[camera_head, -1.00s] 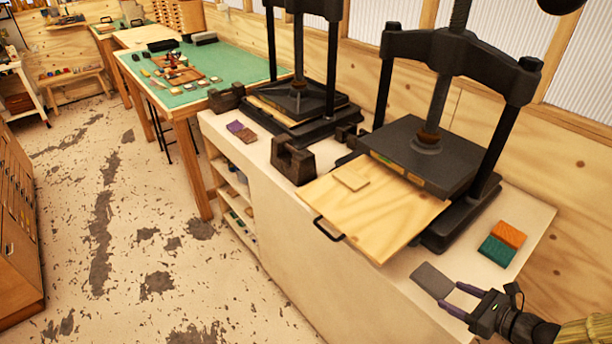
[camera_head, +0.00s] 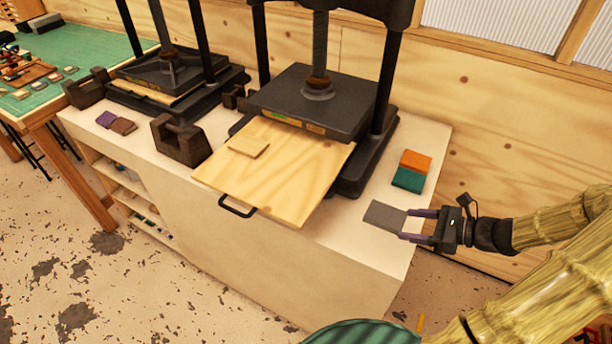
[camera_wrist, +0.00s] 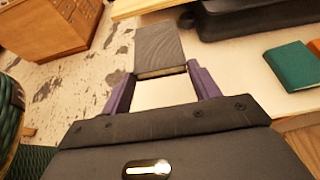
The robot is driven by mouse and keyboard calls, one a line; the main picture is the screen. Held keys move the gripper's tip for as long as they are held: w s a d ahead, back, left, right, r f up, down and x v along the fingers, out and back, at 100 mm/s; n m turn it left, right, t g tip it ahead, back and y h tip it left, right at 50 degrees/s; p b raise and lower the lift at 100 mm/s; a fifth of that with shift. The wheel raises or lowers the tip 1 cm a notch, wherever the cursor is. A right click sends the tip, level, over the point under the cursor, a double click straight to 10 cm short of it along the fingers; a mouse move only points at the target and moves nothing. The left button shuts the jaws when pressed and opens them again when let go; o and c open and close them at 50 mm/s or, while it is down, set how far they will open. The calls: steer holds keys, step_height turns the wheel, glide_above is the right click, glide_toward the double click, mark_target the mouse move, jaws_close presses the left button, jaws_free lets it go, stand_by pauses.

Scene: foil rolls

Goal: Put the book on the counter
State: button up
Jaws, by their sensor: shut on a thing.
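A grey book (camera_head: 385,217) is held between the purple fingers of my gripper (camera_head: 418,226), at the right end of the counter (camera_head: 345,238). In the wrist view the grey book (camera_wrist: 160,50) sticks out past the fingertips of my gripper (camera_wrist: 162,82). The white counter top also shows in the wrist view (camera_wrist: 236,64), beside the book. In the head view the book appears over the counter near its front right edge. I cannot tell whether it touches the surface.
An orange book (camera_head: 416,160) and a teal book (camera_head: 408,180) lie just behind the grey book. A press (camera_head: 315,95) with a pulled-out wooden board (camera_head: 275,172) stands left of it. A dark weight (camera_head: 181,138) and another press (camera_head: 168,75) are further left.

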glide_above(403, 251)
steer(key=shift+f+p, duration=0.3)
steer(key=shift+f, duration=2.65)
steer(key=shift+f, duration=0.1)
steer(key=shift+f+p, duration=0.3)
steer(key=shift+f, duration=1.65)
steer(key=shift+s, duration=0.1)
steer(key=shift+f, duration=0.2)
steer(key=o, duration=1)
steer(key=shift+r, duration=0.1)
